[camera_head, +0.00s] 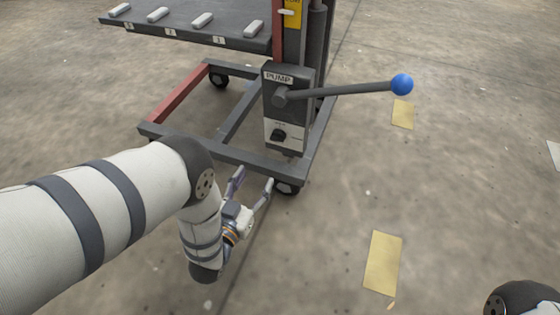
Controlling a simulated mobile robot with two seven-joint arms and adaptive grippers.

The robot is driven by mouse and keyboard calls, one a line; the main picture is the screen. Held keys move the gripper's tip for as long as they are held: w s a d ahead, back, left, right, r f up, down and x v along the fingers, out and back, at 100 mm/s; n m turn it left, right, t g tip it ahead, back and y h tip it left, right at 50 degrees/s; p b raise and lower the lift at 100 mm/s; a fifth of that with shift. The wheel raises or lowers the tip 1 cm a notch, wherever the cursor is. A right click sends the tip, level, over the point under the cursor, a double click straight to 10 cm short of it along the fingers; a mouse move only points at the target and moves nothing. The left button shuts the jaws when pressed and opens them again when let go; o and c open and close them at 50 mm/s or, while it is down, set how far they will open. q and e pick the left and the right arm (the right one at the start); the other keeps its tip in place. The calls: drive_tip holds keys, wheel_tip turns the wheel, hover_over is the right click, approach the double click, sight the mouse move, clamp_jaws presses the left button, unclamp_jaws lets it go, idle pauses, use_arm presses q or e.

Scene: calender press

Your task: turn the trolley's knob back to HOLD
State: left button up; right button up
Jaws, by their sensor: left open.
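The trolley (225,153) stands at the upper middle, with its dark pump box (302,75) on the near end. A small black knob (278,135) sits on a pale plate (293,140) low on that box. The lettering by the knob is too small to read, so its setting cannot be told. My left gripper (255,184) is open and empty, below the knob and apart from it, in front of the trolley's lower frame. My right gripper is not in view; a piece of my right arm (522,298) shows at the lower right corner.
A pump lever (345,90) with a blue ball end (402,84) sticks out to the right above the knob. The trolley's platform (190,22) carries several pale bars. A caster (287,187) is close to my left gripper. Yellow floor patches (383,262) lie on clear floor at right.

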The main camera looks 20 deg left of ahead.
sight(276, 140)
use_arm(q)
drive_tip(key=shift+t, duration=0.5)
drive_tip(key=w+b, duration=0.1)
drive_tip(key=w, duration=0.3)
drive_tip(key=w+b, duration=0.2)
drive_tip(key=w, duration=0.2)
drive_tip(key=w+b, duration=0.1)
drive_tip(key=w, duration=0.3)
drive_tip(key=shift+w+d+r+b, duration=0.25)
drive_tip(key=shift+w+d+b, duration=0.1)
drive_tip(key=shift+w+b, duration=0.05)
drive_tip(key=shift+w+r, duration=0.1)
drive_tip(key=shift+w, duration=0.3)
drive_tip(key=c, duration=1.2)
use_arm(e)
drive_tip(key=shift+g, duration=0.5)
drive_tip(key=f, duration=0.2)
drive_tip(key=s+f, duration=0.1)
drive_tip(key=f, duration=0.1)
drive_tip(key=shift+s+f, duration=0.1)
drive_tip(key=shift+s, duration=0.1)
